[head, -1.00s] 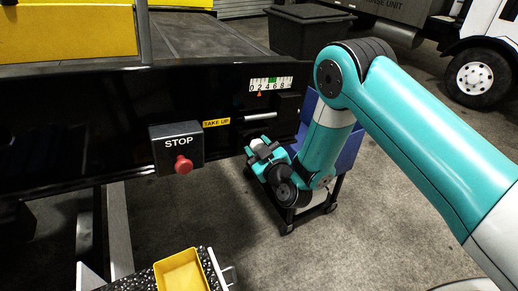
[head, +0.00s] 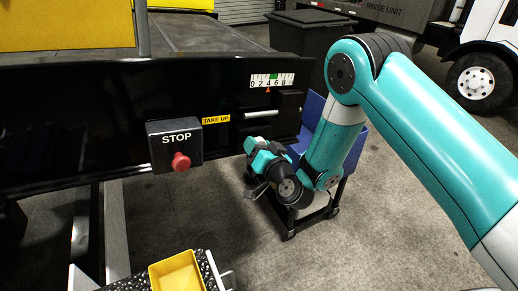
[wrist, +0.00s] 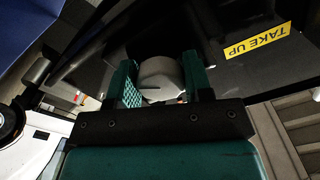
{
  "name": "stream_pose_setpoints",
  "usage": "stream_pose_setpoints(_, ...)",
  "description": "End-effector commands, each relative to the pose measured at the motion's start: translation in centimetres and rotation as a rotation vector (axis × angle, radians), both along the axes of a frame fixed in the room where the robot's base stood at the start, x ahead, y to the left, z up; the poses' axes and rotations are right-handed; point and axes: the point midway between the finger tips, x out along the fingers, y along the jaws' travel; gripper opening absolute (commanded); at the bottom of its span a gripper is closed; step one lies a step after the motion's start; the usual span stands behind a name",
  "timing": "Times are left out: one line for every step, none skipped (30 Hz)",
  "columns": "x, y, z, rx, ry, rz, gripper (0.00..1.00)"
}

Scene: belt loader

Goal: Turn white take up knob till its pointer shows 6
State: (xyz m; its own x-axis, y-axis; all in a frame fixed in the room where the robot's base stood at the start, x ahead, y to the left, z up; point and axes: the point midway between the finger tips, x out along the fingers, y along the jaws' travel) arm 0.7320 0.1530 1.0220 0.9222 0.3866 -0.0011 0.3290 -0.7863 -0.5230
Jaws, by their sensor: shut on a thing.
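The white take up knob (wrist: 160,72) sits between the two green fingers of my gripper (wrist: 160,82) in the wrist view, with a dark line across its face. My gripper is shut on the knob. In the head view my gripper (head: 256,150) is at the black panel's lower right, and the knob is hidden behind it. The numbered scale (head: 271,80) above shows 0, 2, 4, 6, 8 with a green band near the 6. Its small red pointer (head: 268,90) stands at about 4.
The yellow TAKE UP label (head: 216,120) is left of my gripper, and also shows in the wrist view (wrist: 258,41). A STOP box (head: 174,146) with a red button (head: 180,161) juts out further left. A blue cart (head: 352,148) stands behind my arm.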

Motion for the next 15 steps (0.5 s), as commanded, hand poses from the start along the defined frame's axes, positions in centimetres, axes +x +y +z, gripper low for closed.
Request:
stream_pose_setpoints(0.11, -0.09, 0.07, 0.042, 0.012, -0.003, 0.22)
stream_pose_setpoints(0.12, -0.1, 0.08, 0.067, 0.023, -0.003, 0.22)
stream_pose_setpoints(0.11, -0.09, 0.1, 0.103, 0.038, -0.003, 0.22)
stream_pose_setpoints(0.12, -0.1, 0.09, 0.129, 0.049, -0.003, 0.22)
stream_pose_setpoints(0.12, -0.11, 0.09, 0.155, 0.06, -0.004, 0.22)
stream_pose_setpoints(0.12, -0.11, 0.11, 0.191, 0.074, -0.005, 0.22)
stream_pose_setpoints(0.12, -0.11, 0.12, 0.218, 0.085, -0.004, 0.22)
stream_pose_setpoints(0.13, -0.12, 0.11, 0.243, 0.096, -0.005, 0.22)
stream_pose_setpoints(0.13, -0.12, 0.13, 0.278, 0.11, -0.004, 0.22)
stream_pose_setpoints(0.13, -0.13, 0.14, 0.306, 0.122, -0.004, 0.22)
stream_pose_setpoints(0.14, -0.13, 0.14, 0.331, 0.132, -0.004, 0.22)
stream_pose_setpoints(0.14, -0.12, 0.16, 0.366, 0.147, -0.004, 0.22)
stream_pose_setpoints(0.14, -0.13, 0.16, 0.392, 0.158, -0.004, 0.22)
stream_pose_setpoints(0.14, -0.13, 0.16, 0.418, 0.169, -0.004, 0.22)
stream_pose_setpoints(0.14, -0.13, 0.19, 0.454, 0.183, -0.005, 0.22)
